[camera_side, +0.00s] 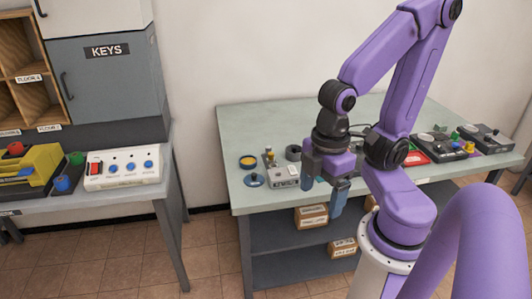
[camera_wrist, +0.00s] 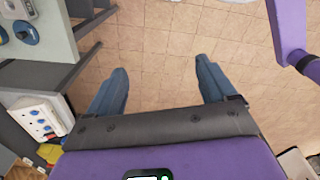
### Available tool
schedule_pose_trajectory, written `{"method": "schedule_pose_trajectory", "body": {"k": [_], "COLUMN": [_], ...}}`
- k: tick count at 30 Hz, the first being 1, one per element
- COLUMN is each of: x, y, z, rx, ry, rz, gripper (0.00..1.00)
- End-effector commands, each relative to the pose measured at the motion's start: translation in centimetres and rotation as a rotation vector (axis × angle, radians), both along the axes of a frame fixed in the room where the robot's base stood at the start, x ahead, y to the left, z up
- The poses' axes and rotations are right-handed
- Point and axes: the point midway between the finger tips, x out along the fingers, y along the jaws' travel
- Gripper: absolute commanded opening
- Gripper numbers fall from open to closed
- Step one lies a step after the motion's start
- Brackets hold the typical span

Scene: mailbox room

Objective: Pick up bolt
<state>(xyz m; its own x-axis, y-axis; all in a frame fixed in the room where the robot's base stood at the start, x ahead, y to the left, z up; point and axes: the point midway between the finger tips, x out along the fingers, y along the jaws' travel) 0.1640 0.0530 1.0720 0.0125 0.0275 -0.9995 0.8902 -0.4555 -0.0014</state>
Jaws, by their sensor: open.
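My gripper (camera_side: 322,195) is open and empty, in front of the green-topped table (camera_side: 225,132). In the wrist view its two blue fingers (camera_wrist: 162,64) are spread wide with only floor tiles between them. I cannot make out a bolt for certain. A small brass-coloured upright piece (camera_side: 269,156) stands left of the gripper on the table, too small to identify. Near it are a blue disc with a knob (camera_side: 253,180), a yellow-topped round piece (camera_side: 248,161), a dark ring (camera_side: 293,152) and a light grey box (camera_side: 284,177).
Dark devices with buttons (camera_side: 481,139) and a red tray (camera_side: 412,158) stand at the table's right. Small cartons (camera_side: 311,216) sit on shelves below. Left, another bench holds a white switch panel (camera_side: 125,168) and a yellow-black device (camera_side: 30,170). A grey KEYS cabinet (camera_side: 110,85) stands behind.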

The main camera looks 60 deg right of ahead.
Motion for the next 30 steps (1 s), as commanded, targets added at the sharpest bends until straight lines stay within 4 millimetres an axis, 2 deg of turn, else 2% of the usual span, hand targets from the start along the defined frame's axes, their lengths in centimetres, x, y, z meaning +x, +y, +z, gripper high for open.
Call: {"method": "schedule_pose_trajectory", "body": {"k": [11, 12, 14, 23, 26, 30], "x": [0.0, 0.0, 0.0, 0.1, 1.1, 4.7], "y": [0.0, 0.0, 0.0, 0.1, 0.5, 1.4], "z": [0.0, 0.0, 0.0, 0.0, 0.3, 1.0], "rx": [0.0, 0.0, 0.0, 0.0, -0.001, -0.002], "ry": [0.0, 0.0, 0.0, 0.0, 0.002, 0.004], "rz": [0.0, 0.0, 0.0, -0.009, -0.065, -0.255], "gripper": [0.84, 0.71, 0.54, 0.54, 0.54, 0.54]}}
